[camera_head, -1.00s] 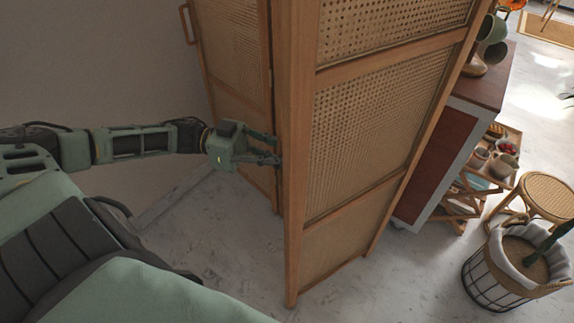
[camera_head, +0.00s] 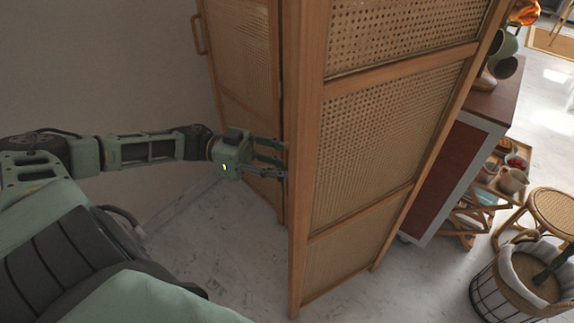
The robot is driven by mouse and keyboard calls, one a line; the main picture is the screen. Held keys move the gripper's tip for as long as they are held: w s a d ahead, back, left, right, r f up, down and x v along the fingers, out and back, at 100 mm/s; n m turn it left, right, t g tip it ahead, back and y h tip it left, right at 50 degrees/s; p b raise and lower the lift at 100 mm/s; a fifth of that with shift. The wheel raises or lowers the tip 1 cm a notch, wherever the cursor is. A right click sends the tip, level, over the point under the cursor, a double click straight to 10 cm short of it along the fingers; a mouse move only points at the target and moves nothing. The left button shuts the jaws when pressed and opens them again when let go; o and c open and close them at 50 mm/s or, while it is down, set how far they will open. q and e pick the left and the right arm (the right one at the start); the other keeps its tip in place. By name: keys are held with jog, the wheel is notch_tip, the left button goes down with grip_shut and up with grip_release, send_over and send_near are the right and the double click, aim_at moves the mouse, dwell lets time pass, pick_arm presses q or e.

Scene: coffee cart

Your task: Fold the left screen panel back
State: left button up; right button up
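The folding screen has wooden frames with woven cane. Its left panel (camera_head: 240,62) stands angled behind, with a wooden handle (camera_head: 196,34) on its left edge. The nearer panel (camera_head: 372,150) stands upright in the middle of the view. My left gripper (camera_head: 284,160) reaches in from the left, and its fingers are apart. Its fingertips are close to the nearer panel's left edge post, in front of the left panel. I cannot tell whether they touch the wood. My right gripper is not in view.
Behind the screen on the right stands a cart (camera_head: 452,165) with a brown top. A small wooden rack (camera_head: 487,205) holds cups and bowls. A rattan stool (camera_head: 552,212) and a wire plant basket (camera_head: 505,290) stand at the right. The floor left of the screen is clear.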

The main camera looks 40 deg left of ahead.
pick_arm(q)
jog(key=v, duration=1.2)
dwell(0.3)
